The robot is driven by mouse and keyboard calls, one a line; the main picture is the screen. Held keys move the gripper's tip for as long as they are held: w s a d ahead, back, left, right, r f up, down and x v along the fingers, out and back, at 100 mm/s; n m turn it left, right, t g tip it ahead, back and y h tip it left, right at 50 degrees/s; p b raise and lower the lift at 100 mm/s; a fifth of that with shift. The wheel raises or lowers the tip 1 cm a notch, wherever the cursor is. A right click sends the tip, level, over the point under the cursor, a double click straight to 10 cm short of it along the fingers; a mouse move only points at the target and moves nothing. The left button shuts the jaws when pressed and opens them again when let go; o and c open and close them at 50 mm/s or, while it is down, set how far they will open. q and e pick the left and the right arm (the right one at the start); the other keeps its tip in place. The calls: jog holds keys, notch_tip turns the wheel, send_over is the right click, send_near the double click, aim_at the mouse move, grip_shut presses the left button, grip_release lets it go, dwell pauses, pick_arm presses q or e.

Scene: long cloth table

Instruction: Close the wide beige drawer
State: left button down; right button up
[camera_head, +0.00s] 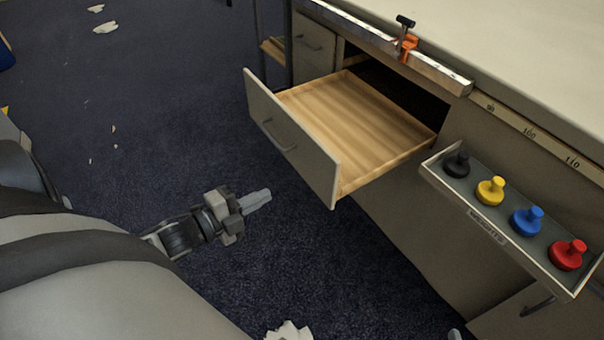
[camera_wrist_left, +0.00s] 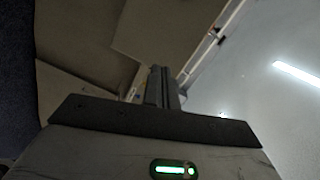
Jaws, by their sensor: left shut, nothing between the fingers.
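The wide beige drawer (camera_head: 291,143) stands pulled out of the cabinet in the head view. Its wooden inside (camera_head: 345,122) is empty, and a bar handle (camera_head: 279,136) sits on its front panel. My left gripper (camera_head: 262,197) is shut and empty. In the picture it is left of and below the drawer front, apart from it, with its fingers pointing right. In the left wrist view the shut fingers (camera_wrist_left: 162,86) point up the picture, with beige panels beyond them.
A tray with black, yellow, blue and red knobs (camera_head: 490,191) juts from the cabinet right of the drawer. A rail with an orange clamp (camera_head: 409,43) runs along the table edge. White scraps (camera_head: 105,27) lie on the dark carpet. The floor before the drawer is mostly clear.

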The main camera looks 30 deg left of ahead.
pick_arm(q)
jog(key=a+m+h, duration=0.1)
jog(key=a+m, duration=0.2)
jog(key=b, duration=0.2)
send_near(314, 158)
jog(key=shift+m+t+h, duration=0.3)
jog(key=shift+m, duration=0.1)
jog(key=x, duration=0.7)
jog(key=shift+a+f, duration=0.2)
jog(key=shift+f, duration=0.15)
jog(key=shift+w, duration=0.1)
